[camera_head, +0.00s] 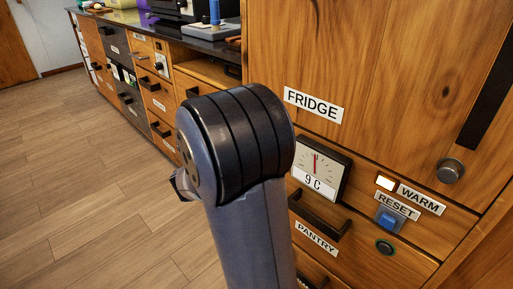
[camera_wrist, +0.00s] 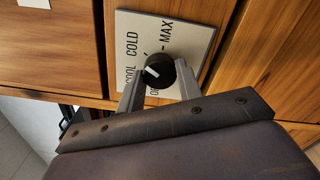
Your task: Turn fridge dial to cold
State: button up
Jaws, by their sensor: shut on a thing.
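The fridge dial (camera_wrist: 154,62) is a round black knob with a white pointer line, on a pale plate (camera_wrist: 188,38) marked COLD, MAX, COOL and a partly hidden word. The pointer slants to the upper left, on the COOL and COLD side; its exact mark is hard to tell. My gripper (camera_wrist: 160,76) has one finger on each side of the knob and is shut on it. In the head view my arm hides the dial and gripper. The FRIDGE label (camera_head: 313,104) is on the wooden front. Below it a gauge (camera_head: 319,171) reads 9 C.
Right of the gauge are a lit lamp (camera_head: 385,183) by a WARM label (camera_head: 421,199), a blue RESET button (camera_head: 389,219) and a round dark-green button (camera_head: 385,247). Open floor (camera_head: 80,180) lies to the left.

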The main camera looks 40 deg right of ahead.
dwell(0.4)
jog(key=o, duration=1)
jog(key=a+p, duration=0.2)
jog(key=a, duration=0.8)
jog(key=shift+s+a, duration=0.4)
jog(key=shift+s, duration=0.05)
jog(key=shift+d, duration=0.1)
jog(key=d+b, duration=0.1)
jog(key=d, duration=0.9)
jog(key=shift+w+d+b, duration=0.35)
jog(key=shift+w+b, duration=0.05)
jog(key=shift+w, duration=0.05)
jog(key=shift+a, duration=0.15)
